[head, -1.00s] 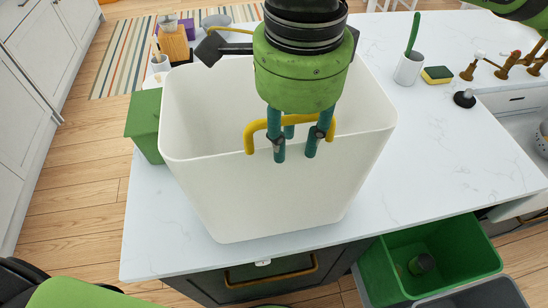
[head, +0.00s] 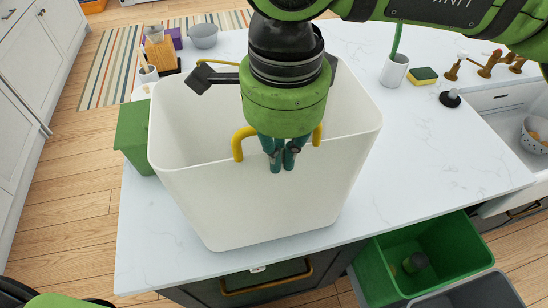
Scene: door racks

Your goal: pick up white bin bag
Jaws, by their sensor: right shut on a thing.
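The white bin bag (head: 265,205) stands upright on the counter in the head view, like a tall open-topped box that narrows toward its base. A yellow handle (head: 237,146) loops at its near rim, and another yellow strip shows at the far rim. My right gripper (head: 283,164) points down at the near rim, its teal fingers shut on the yellow handle. The handle shows on both sides of the fingers, while its middle is hidden behind them. My wrist hides part of the bag's opening. My left gripper is not in view.
The white marble counter (head: 440,170) is mostly clear to the right. A green box (head: 133,135) stands close on the left. A cup (head: 394,70), a sponge (head: 423,76) and a sink tap lie at the back right. An open green pull-out bin (head: 455,243) is at the lower right.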

